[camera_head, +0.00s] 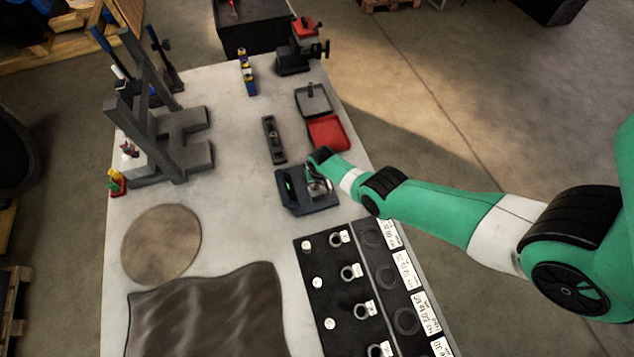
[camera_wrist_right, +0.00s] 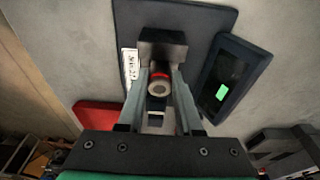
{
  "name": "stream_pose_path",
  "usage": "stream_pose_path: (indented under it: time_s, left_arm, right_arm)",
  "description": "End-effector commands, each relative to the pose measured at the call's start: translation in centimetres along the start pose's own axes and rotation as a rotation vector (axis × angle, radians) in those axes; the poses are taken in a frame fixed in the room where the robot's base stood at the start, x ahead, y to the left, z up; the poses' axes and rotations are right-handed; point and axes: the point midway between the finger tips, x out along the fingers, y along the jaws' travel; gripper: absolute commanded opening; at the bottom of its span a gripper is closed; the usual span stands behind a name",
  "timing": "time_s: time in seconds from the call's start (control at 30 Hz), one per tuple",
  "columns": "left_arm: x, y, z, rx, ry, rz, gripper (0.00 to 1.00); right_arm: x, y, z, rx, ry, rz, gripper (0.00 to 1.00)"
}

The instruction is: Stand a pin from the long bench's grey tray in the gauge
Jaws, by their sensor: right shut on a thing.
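The gauge (camera_head: 293,198) is a dark block with a green-lit display, on the long bench right of its middle. In the right wrist view its base plate (camera_wrist_right: 205,22), a raised dark block and the display housing with a green patch (camera_wrist_right: 222,92) show. My right gripper (camera_head: 318,187) is over the gauge. In the wrist view the right gripper (camera_wrist_right: 160,82) is shut on a pin (camera_wrist_right: 159,87), seen nearly end-on, with a red band beside its round end. I cannot tell whether the pin touches the gauge. The grey tray (camera_head: 321,106) holds a small upright piece. My left gripper is out of view.
A red tray (camera_head: 328,133) lies between the grey tray and the gauge. A dark slotted holder (camera_head: 273,140) stands to the left. A black board with rings and labels (camera_head: 340,290) lies in front. A grey stand (camera_head: 165,140) fills the far left.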

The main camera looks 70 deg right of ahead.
Motion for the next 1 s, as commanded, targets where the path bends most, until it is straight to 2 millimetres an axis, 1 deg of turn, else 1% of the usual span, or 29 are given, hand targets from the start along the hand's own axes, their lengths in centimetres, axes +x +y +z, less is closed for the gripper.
stream_pose_path:
  time_s: [0.23,0.27,0.4,0.43,0.63,0.67,0.7,0.77,0.8,1.0]
  left_arm:
    - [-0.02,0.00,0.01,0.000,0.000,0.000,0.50]
    - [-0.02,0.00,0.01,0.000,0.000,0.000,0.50]
    - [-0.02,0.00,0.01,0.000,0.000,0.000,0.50]
    - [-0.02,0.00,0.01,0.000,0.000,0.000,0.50]
    - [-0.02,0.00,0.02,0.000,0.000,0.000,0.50]
    - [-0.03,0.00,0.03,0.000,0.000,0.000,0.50]
    - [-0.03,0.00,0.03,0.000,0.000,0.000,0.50]
    - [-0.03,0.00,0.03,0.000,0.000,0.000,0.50]
    - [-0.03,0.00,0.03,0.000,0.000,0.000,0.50]
    - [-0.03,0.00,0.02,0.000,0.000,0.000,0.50]
  right_arm:
    - [0.00,-0.02,-0.05,0.000,0.001,0.000,0.00]
    - [0.00,-0.02,-0.05,0.000,0.001,0.000,0.39]
    - [0.00,-0.01,-0.04,0.000,0.001,0.000,0.65]
    - [0.01,-0.01,-0.03,0.000,0.001,0.000,0.69]
    - [0.02,0.00,-0.02,0.000,0.000,0.000,0.69]
    - [0.05,0.01,0.04,0.000,-0.001,0.000,0.72]
    - [0.05,0.01,0.04,0.000,-0.001,0.000,0.80]
    - [0.05,0.01,0.04,0.000,-0.001,0.000,0.91]
    - [0.05,0.01,0.04,0.000,-0.001,0.000,0.94]
    - [0.04,0.00,0.02,0.000,0.000,0.000,0.94]
